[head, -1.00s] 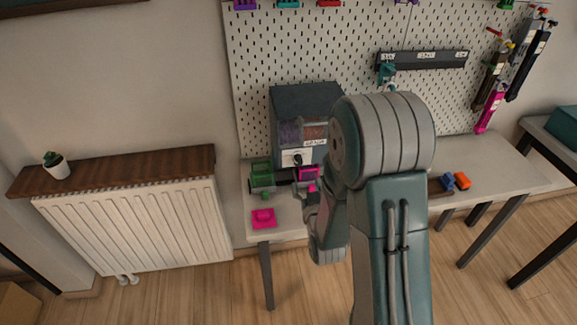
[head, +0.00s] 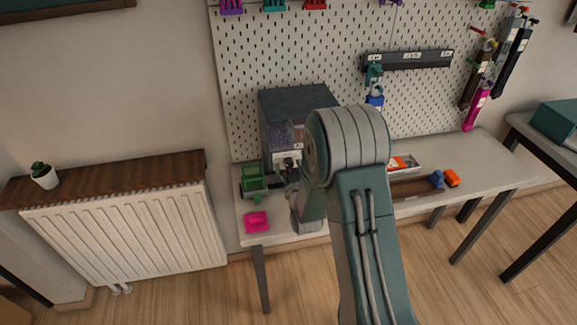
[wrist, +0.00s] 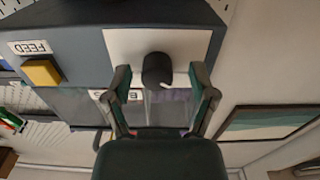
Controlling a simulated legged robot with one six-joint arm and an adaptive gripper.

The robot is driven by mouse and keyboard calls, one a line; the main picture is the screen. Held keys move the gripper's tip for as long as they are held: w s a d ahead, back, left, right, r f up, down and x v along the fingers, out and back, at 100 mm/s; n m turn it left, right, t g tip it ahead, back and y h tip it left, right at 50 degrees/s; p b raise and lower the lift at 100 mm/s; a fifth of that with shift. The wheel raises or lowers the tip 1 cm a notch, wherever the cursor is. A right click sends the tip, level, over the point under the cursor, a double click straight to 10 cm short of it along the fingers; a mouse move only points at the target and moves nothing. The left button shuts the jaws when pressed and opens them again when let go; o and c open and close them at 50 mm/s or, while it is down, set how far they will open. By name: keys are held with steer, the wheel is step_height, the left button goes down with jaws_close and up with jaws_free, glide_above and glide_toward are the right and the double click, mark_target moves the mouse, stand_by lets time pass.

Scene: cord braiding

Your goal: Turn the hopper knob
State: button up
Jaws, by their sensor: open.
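The hopper is a dark grey box (head: 297,102) with a clear-windowed front, standing on the bench against the pegboard. In the wrist view, which shows it upside down, its dark round knob (wrist: 157,70) sits on a white plate (wrist: 195,45). My gripper (wrist: 160,74) is open, with one finger on each side of the knob and gaps showing between. Whether the fingers reach past the knob's face I cannot tell. In the head view my gripper (head: 289,166) is small at the hopper's front, and my arm hides part of the box.
A yellow button (wrist: 42,73) beside a FEED label is on the hopper's face. A green holder (head: 254,181) and a magenta piece (head: 257,221) lie on the bench (head: 470,160) at left. Blue (head: 437,180) and orange (head: 452,178) pieces lie at right.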

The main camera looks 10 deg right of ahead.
steer(key=shift+w+d, duration=0.1)
steer(key=shift+d, duration=0.05)
jaws_close()
steer(key=shift+m, duration=0.3)
steer(key=m, duration=0.5)
steer(key=shift+m, duration=0.3)
steer(key=m, duration=0.5)
steer(key=shift+m, duration=0.3)
